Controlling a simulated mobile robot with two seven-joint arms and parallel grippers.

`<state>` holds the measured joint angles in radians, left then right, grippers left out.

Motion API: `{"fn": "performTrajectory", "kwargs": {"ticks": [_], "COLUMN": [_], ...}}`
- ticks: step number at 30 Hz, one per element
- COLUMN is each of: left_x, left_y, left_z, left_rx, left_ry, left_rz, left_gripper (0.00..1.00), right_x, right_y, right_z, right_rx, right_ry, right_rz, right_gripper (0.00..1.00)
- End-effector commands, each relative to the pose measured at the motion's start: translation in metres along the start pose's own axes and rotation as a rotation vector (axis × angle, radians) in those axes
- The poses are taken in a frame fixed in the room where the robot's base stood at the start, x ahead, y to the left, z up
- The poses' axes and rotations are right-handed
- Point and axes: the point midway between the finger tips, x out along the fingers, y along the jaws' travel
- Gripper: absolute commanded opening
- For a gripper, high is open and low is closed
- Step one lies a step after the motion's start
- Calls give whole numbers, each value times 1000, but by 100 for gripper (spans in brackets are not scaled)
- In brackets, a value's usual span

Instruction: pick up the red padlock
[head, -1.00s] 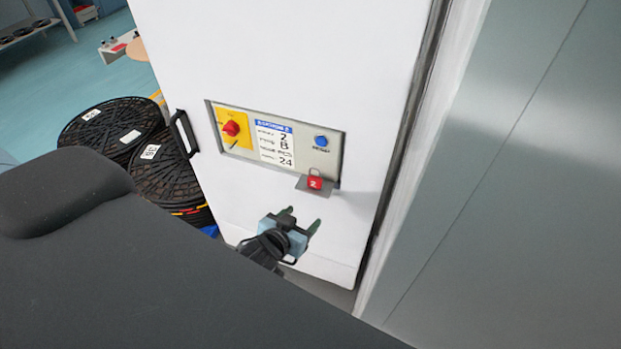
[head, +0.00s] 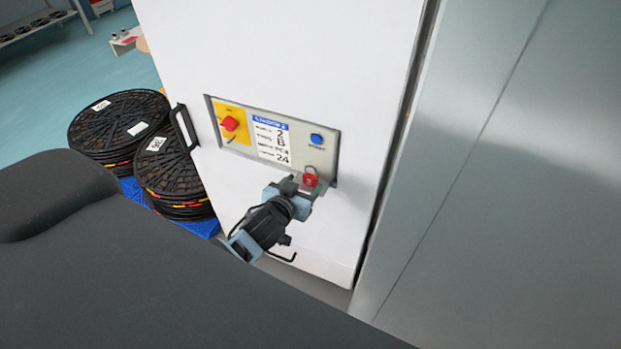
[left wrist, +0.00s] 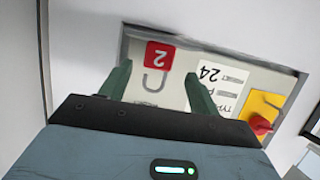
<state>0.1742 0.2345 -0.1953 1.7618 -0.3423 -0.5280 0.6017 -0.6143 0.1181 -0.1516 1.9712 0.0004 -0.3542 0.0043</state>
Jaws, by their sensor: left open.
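The red padlock (head: 310,180), with a silver shackle, is at the small ledge under the control panel (head: 327,158) on the white cabinet. My left gripper (head: 302,185) is open at the padlock in the head view. In the left wrist view its two green fingers (left wrist: 158,82) are spread, with the padlock's shackle between their tips and the red body just beyond. I cannot tell whether they touch it. My right gripper is not in view.
The panel carries a red rotary switch (head: 229,123) on yellow, a label (head: 270,139) and a blue button (head: 316,139). A black handle (head: 184,127) sticks out at the cabinet's left edge. Stacked black reels (head: 172,175) stand left. A grey metal surface (head: 500,200) fills the right.

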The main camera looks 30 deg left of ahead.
Motion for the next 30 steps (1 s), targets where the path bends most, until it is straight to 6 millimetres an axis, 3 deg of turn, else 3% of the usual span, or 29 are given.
{"fn": "performTrajectory", "kwargs": {"ticks": [5,16,26,30], "left_x": [6,47,52,51], "left_y": [1,3,3,3], "left_z": [-1,-2,-3,-3], "left_rx": [1,1,0,0], "left_ry": [1,-1,0,0], "left_rz": [1,1,1,1], "left_gripper": [62,62,62,45], "right_x": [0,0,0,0], "right_y": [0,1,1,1], "right_z": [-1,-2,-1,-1], "right_rx": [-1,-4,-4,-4], "right_ry": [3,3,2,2], "right_rz": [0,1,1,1], "right_gripper": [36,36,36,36]}}
